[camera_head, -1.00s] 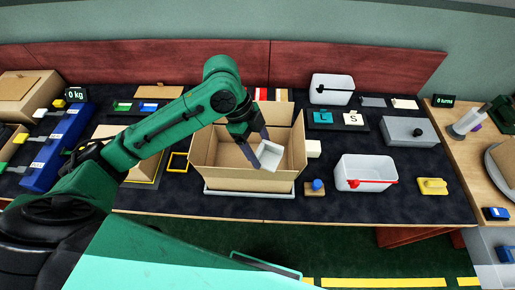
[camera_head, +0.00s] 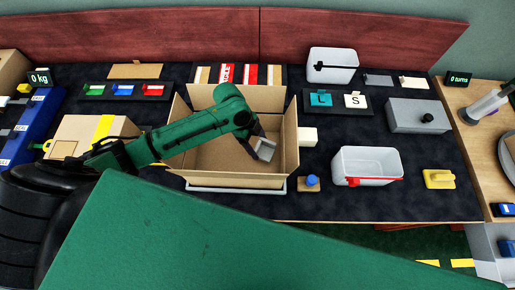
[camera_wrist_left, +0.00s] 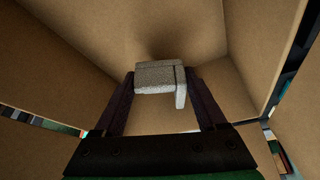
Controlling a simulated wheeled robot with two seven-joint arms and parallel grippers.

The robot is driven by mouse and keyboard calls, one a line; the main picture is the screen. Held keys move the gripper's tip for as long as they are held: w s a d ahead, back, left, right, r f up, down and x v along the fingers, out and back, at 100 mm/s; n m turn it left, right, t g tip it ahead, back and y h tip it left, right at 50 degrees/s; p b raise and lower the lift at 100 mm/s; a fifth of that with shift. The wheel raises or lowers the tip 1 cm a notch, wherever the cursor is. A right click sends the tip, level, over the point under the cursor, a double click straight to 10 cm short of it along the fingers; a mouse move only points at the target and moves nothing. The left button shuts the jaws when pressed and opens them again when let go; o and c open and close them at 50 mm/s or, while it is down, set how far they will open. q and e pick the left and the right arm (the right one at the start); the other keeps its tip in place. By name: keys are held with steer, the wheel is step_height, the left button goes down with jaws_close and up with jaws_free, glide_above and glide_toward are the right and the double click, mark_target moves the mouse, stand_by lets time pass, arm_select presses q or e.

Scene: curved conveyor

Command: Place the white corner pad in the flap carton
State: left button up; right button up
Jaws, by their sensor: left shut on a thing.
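The flap carton (camera_head: 208,158) stands open on the table in the head view, its flaps spread outward. My left gripper (camera_head: 258,146) reaches into the carton's opening, toward its right side. It is shut on the white corner pad (camera_head: 264,150). In the left wrist view the pad (camera_wrist_left: 158,77) sits between the two dark fingers of the gripper (camera_wrist_left: 160,88), with the carton's brown walls (camera_wrist_left: 70,60) around it. I cannot tell whether the pad touches the carton's floor. My right gripper does not show.
A white bin with a red handle (camera_head: 346,160), a wooden block with a blue knob (camera_head: 308,183) and a small cream block (camera_head: 308,136) stand right of the carton. A taped brown box (camera_head: 80,135) stands to its left. Open dark tabletop (camera_head: 410,205) lies at the front right.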

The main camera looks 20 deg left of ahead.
mark_target(258, 151)
arm_select(q)
steer(key=shift+s+f, duration=0.1)
steer(key=shift+f, duration=2.2)
steer(key=o, duration=1.2)
steer(key=shift+o, duration=0.2)
steer(key=v, duration=1.2)
steer(key=shift+b, duration=0.3)
